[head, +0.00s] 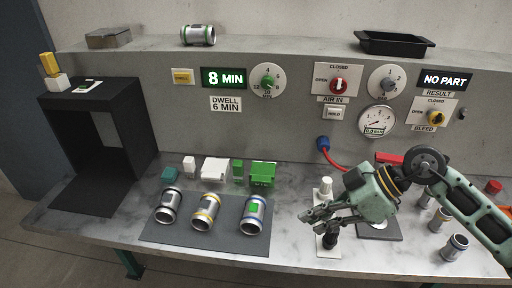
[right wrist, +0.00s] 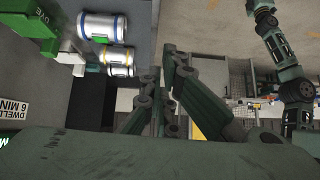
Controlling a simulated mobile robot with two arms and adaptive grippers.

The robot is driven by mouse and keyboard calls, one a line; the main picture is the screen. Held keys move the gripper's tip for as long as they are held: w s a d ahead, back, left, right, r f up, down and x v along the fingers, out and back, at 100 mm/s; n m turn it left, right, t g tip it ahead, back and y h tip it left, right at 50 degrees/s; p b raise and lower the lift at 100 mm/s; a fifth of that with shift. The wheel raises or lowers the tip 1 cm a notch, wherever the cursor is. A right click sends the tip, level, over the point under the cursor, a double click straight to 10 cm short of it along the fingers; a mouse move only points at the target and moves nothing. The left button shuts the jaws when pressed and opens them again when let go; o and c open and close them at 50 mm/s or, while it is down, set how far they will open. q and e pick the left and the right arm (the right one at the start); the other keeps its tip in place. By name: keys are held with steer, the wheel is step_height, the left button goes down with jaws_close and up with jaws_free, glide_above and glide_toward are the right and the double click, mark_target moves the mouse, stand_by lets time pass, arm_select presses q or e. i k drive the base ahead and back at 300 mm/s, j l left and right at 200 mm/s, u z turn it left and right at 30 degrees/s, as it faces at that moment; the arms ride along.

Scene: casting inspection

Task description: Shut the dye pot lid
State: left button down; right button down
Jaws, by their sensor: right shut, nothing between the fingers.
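The green dye pot (head: 263,181), marked DYE, stands at the back of the bench, right of a row of small green and white items. A green panel shows at its top; I cannot tell the lid's exact angle. Part of the green pot shows at the upper left of the right wrist view (right wrist: 40,22). My right gripper (head: 307,218) is shut and empty, to the right of and nearer than the pot, apart from it, with its fingers pointing left. Its fingers also show in the right wrist view (right wrist: 166,78). My left gripper is not in view.
Three banded castings lie on a grey mat (head: 175,238) in front of the pot. A white bottle (head: 325,187) and a black-topped item (head: 330,240) stand close to my right gripper. A black booth (head: 135,140) stands at left. More castings (head: 455,247) stand at right.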

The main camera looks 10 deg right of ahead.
mark_target(261, 172)
steer(key=i, duration=0.95)
